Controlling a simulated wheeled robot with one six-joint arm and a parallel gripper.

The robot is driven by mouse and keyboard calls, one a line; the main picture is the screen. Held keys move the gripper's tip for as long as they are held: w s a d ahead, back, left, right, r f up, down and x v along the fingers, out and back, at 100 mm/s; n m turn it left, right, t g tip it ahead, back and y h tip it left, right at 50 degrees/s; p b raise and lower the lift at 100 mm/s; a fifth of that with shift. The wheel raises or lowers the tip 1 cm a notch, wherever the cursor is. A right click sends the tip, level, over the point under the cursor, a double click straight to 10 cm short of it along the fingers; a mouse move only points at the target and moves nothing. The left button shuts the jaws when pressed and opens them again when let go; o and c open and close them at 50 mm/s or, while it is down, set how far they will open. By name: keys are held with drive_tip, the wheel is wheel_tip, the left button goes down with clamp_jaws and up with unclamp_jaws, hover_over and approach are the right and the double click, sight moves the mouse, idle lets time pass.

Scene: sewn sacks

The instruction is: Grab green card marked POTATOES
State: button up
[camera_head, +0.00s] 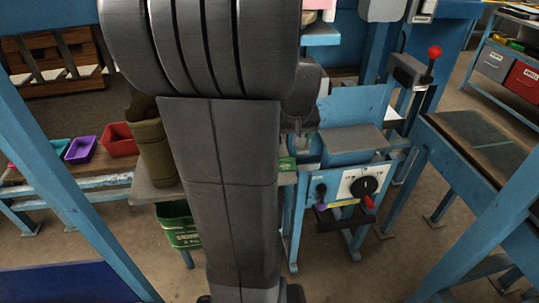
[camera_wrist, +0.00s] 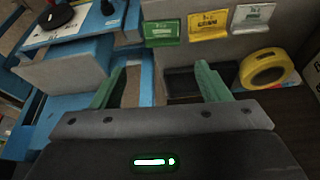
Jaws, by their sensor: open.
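In the wrist view a green card (camera_wrist: 163,33) stands in a holder on the grey upright panel, leftmost of three cards. Its print is too small to read. A yellow card (camera_wrist: 208,25) and a whitish card (camera_wrist: 252,18) stand to its right. My gripper (camera_wrist: 160,67) is open and empty, with its two green fingers wide apart. The green card is beyond the fingertips, between them across the picture, and not touched. In the head view my arm hides most of the middle; a small green patch (camera_head: 287,164) shows beside it, possibly the card.
A yellow tape roll (camera_wrist: 265,68) lies right of the right finger. A dark recess (camera_wrist: 185,82) is between the fingers. A blue machine with a dial (camera_head: 365,186) stands right of my arm. An olive sack (camera_head: 152,150) and coloured bins (camera_head: 119,140) are left.

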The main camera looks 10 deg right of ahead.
drive_tip(key=x, duration=0.4)
drive_tip(key=w+b+x, duration=0.1)
drive_tip(key=x, duration=0.4)
drive_tip(key=shift+a+r, duration=0.1)
drive_tip(key=shift+r, duration=0.1)
drive_tip(key=shift+w+x, duration=0.15)
drive_tip(key=shift+x, duration=1.2)
drive_tip(key=shift+w+x, duration=0.1)
drive_tip(key=shift+x, duration=1.25)
drive_tip(key=shift+a+r, duration=0.1)
drive_tip(key=shift+a, duration=0.05)
drive_tip(key=c, duration=0.6)
